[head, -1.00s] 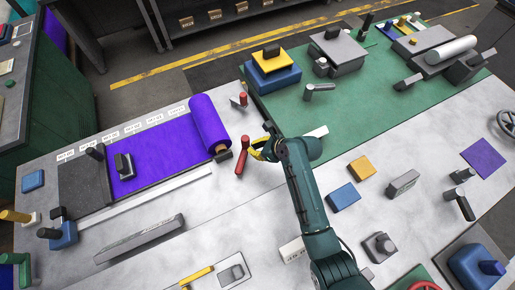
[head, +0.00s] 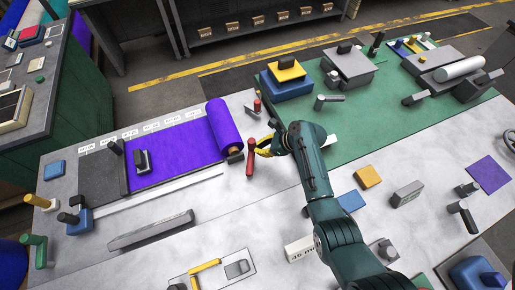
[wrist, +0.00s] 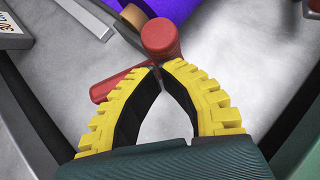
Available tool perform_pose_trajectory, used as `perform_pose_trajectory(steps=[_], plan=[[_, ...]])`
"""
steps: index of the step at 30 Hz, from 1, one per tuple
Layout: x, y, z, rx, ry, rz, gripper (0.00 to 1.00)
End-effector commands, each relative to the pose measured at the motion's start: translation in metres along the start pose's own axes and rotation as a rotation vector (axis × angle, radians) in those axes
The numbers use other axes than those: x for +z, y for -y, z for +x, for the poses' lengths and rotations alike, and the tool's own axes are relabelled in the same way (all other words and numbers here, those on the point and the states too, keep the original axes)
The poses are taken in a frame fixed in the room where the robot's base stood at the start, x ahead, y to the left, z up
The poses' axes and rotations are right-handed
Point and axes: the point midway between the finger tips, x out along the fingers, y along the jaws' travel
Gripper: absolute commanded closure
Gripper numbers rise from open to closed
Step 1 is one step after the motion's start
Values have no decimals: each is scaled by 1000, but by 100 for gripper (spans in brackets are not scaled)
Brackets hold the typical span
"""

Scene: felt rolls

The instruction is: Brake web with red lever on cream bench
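The red lever (head: 250,158) stands on the pale bench (head: 225,215), just right of the purple roll's lower end. In the wrist view its round red knob (wrist: 161,38) shows beyond my fingertips, with a red bar (wrist: 112,85) running down left behind them. The purple web (head: 175,155) lies flat on the bench and leads to the purple roll (head: 217,128). My gripper (head: 258,150) is close beside the lever on its right. In the wrist view my yellow-padded fingertips (wrist: 159,69) meet with nothing seen between them. Whether they touch the lever is unclear.
A smaller red-topped lever (head: 257,105) stands behind the roll. A green mat (head: 370,118) carries blocks and machines at the back right. A long grey bar (head: 150,230) lies in front of the web. Yellow (head: 368,176) and blue (head: 350,201) blocks lie right of my arm.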

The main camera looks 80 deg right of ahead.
Motion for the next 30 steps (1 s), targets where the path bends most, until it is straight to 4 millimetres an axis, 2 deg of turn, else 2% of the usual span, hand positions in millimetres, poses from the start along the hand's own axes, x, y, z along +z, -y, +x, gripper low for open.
perform_pose_trajectory(steps=[4,8,15,18,22,30], plan=[[-3,0,-8,3,-1,0,100],[-14,-1,-25,10,-1,-5,100],[-17,-3,-86,7,1,-10,100],[-18,-5,-104,10,1,-10,100],[-18,-6,-118,11,1,-11,100],[-19,-6,-120,13,0,-11,100]])
